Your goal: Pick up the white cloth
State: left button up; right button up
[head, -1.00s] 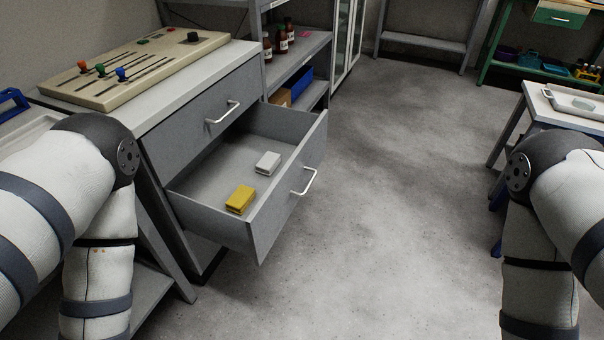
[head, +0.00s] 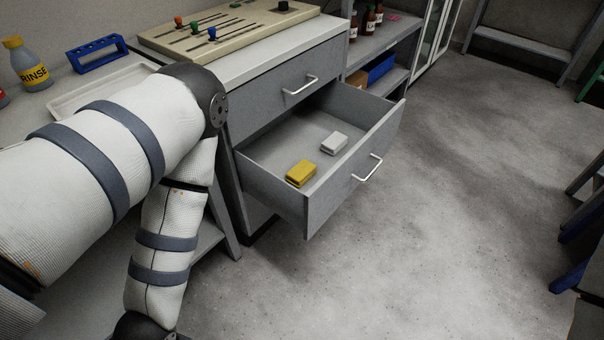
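The white cloth (head: 334,143) is a small folded block lying in the open lower drawer (head: 253,187), toward its back right. A yellow folded cloth (head: 301,173) lies in the same drawer, nearer the front left, apart from the white one. My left arm comes in from the left and bends down beside the cabinet; its gripper is below the picture's edge. My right gripper and arm are out of view. Nothing touches the white cloth.
The drawer's front with its handle (head: 367,168) sticks out over the floor. A closed drawer (head: 290,92) sits above it. A slider panel (head: 230,28), blue rack (head: 97,54), white tray (head: 100,92) and rinse bottle (head: 27,64) stand on the worktops.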

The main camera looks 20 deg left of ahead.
aim_at(337, 141)
jog(key=u, duration=1.95)
jog(key=z, duration=1.6)
jog(key=i+l+u, duration=0.15)
jog(key=i+l, duration=0.65)
jog(key=i+l+u, duration=0.25)
jog(key=i+l, duration=0.2)
jog(key=k+j+u, duration=0.15)
jog(key=j+u, duration=0.15)
jog(key=j, duration=0.15)
